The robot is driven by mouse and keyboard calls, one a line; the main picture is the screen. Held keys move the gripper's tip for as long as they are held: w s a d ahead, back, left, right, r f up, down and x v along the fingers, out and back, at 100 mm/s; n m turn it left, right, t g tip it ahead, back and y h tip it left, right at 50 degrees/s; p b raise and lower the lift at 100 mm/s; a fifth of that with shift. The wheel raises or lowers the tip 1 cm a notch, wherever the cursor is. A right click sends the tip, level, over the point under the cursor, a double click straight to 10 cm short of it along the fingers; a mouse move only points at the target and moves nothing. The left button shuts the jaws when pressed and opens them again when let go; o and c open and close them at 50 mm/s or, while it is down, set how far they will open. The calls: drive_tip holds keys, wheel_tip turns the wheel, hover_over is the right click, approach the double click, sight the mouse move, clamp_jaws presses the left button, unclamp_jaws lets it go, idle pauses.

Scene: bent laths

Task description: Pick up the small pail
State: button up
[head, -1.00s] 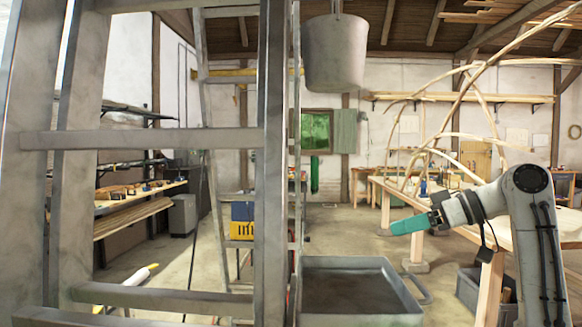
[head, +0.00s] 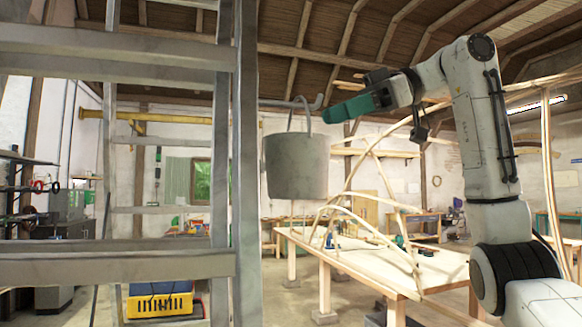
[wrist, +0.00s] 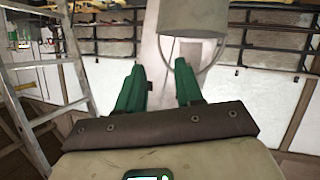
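The small pail (head: 297,168) is grey and hangs upright by its thin bail handle from a grey hooked bar beside the ladder in the head view. My gripper (head: 330,111), with green fingers, is level with the handle, just to its right. In the wrist view the pail (wrist: 190,18) shows at the top edge, cut off, with its handle loop (wrist: 208,70) close to the right fingertip. My gripper (wrist: 160,72) is open there, its two fingers apart with nothing between them. I cannot tell whether a finger touches the handle.
A grey ladder (head: 245,200) stands close by on the left. A workbench (head: 400,268) with bent laths (head: 375,165) lies behind and below the pail. A yellow and blue box (head: 160,298) is at the lower left. The air right of the pail is open.

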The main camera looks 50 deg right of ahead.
drive_tip(key=p+x, duration=0.1)
drive_tip(key=x, duration=0.6)
drive_tip(key=shift+w+a+f, duration=0.15)
drive_tip(key=shift+w+a, duration=0.05)
clamp_jaws()
idle(1.3)
